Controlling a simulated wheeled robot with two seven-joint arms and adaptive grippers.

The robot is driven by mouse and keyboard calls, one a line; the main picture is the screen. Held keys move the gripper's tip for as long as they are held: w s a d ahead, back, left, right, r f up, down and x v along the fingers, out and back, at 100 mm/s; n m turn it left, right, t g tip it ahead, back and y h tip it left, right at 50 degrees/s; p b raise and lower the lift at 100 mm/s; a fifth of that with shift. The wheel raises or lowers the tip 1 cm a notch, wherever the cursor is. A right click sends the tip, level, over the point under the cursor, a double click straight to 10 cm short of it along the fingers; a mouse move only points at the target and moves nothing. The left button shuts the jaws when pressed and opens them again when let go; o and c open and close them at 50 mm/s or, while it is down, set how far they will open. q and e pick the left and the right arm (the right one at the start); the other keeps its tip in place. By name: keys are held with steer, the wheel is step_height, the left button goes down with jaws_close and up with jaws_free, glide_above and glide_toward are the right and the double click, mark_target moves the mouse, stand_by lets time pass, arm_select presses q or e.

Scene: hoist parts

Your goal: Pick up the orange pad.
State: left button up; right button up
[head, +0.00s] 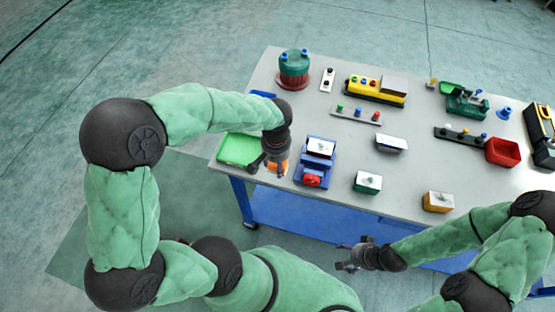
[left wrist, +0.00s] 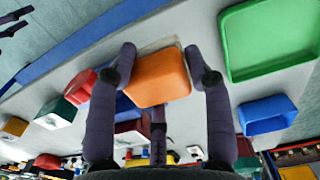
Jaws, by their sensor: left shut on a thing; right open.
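The orange pad (head: 284,168) is at the front-left part of the table, partly hidden by my left gripper (head: 268,166). In the left wrist view the pad (left wrist: 160,78) sits between the two fingertips of my left gripper (left wrist: 163,65), which is shut on it. I cannot tell for sure whether the pad touches the tabletop or is a little above it. My right gripper (head: 345,258) is open and empty, in front of the table's near edge and away from the pad.
A green tray (head: 238,149) lies just left of the pad. A blue holder with a red part (head: 314,164) stands close to its right. A blue tray (left wrist: 268,115) shows in the left wrist view. Boxes, button strips and a red bin (head: 503,151) spread over the table (head: 335,190).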

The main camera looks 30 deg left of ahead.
arm_select(q)
steer(key=s+d+r+p, duration=0.2)
steer(key=s+d+r, duration=0.2)
steer(key=s, duration=0.6)
steer(key=shift+d+r, duration=0.15)
steer(key=shift+r, duration=0.85)
steer(key=o, duration=0.6)
steer(key=shift+w, duration=0.1)
steer(key=c, duration=0.4)
steer(key=shift+w+r, duration=0.1)
steer(key=shift+c, duration=0.4)
